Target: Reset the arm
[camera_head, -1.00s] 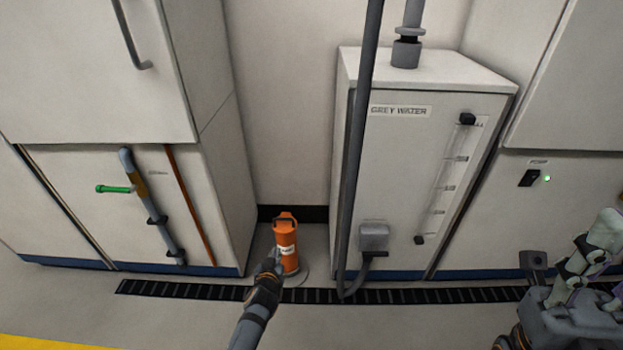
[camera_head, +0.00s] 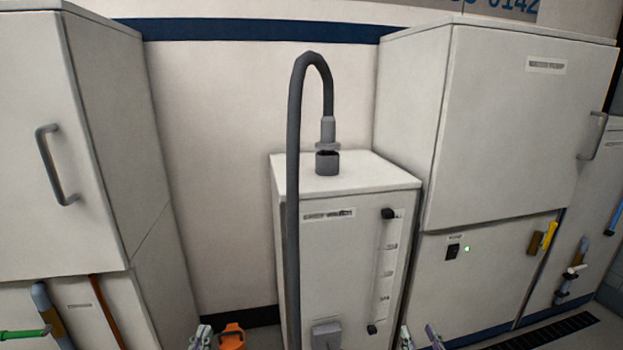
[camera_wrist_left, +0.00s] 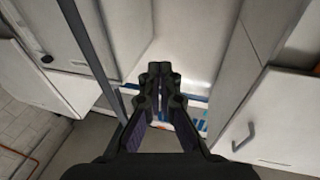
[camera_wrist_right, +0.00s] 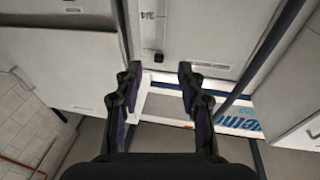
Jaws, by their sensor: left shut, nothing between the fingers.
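My left gripper (camera_head: 203,337) shows only as tips at the bottom edge of the head view, just left of an orange handled object (camera_head: 232,337). In the left wrist view its fingers (camera_wrist_left: 159,70) are together with nothing between them. My right gripper (camera_head: 420,338) also shows only as tips at the bottom edge, in front of the grey water cabinet's lower right. In the right wrist view its fingers (camera_wrist_right: 159,70) are well apart and empty. Both arms are otherwise below the head view.
The white grey water cabinet (camera_head: 345,235) stands in the middle, with a dark hose (camera_head: 293,200) looping from its top down its front. Tall white cabinets stand left (camera_head: 60,140) and right (camera_head: 520,120). A floor grate (camera_head: 555,335) shows at lower right.

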